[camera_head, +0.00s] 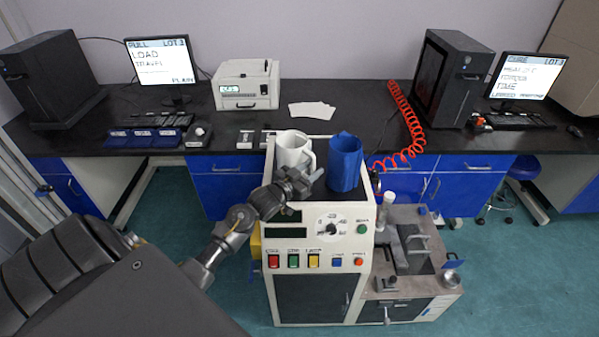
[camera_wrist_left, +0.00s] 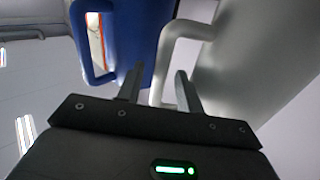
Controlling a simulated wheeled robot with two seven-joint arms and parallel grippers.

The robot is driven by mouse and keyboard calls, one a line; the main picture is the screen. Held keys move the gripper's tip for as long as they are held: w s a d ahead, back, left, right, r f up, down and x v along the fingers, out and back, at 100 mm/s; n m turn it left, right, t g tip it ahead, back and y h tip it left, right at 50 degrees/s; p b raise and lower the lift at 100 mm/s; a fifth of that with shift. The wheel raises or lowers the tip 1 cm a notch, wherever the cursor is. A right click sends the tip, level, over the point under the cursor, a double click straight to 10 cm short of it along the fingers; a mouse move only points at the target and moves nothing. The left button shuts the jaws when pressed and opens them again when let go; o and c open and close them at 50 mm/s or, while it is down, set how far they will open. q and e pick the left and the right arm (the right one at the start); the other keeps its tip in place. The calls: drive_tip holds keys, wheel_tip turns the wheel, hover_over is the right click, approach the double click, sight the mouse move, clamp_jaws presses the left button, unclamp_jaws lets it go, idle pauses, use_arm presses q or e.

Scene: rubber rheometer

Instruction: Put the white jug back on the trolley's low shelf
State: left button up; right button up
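The white jug (camera_head: 291,152) stands upright on the dark top of the cream machine, to the left of the blue jug (camera_head: 345,163). My left gripper (camera_head: 316,180) is in front of the white jug, on its handle side. In the left wrist view the gripper (camera_wrist_left: 158,88) has its two fingers apart. The white jug's handle (camera_wrist_left: 157,70) shows between them; contact cannot be told. The white jug's body (camera_wrist_left: 250,65) fills the right of that view, and the blue jug (camera_wrist_left: 135,40) is beyond the fingers. My right gripper is not in view. I cannot make out the trolley's low shelf.
The cream machine (camera_head: 318,243) has buttons and a dial on its front. A grey press unit (camera_head: 412,270) adjoins it on the right. A red coiled hose (camera_head: 411,125) hangs at the dark bench (camera_head: 190,95) behind. Green floor (camera_head: 510,270) is free at the right.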

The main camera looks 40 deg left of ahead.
use_arm(q)
drive_tip(key=s+a+b, duration=0.1)
drive_tip(key=s+b, duration=0.1)
drive_tip(key=s, duration=0.9)
drive_tip(key=shift+a, duration=0.15)
drive_tip(key=shift+s, duration=0.1)
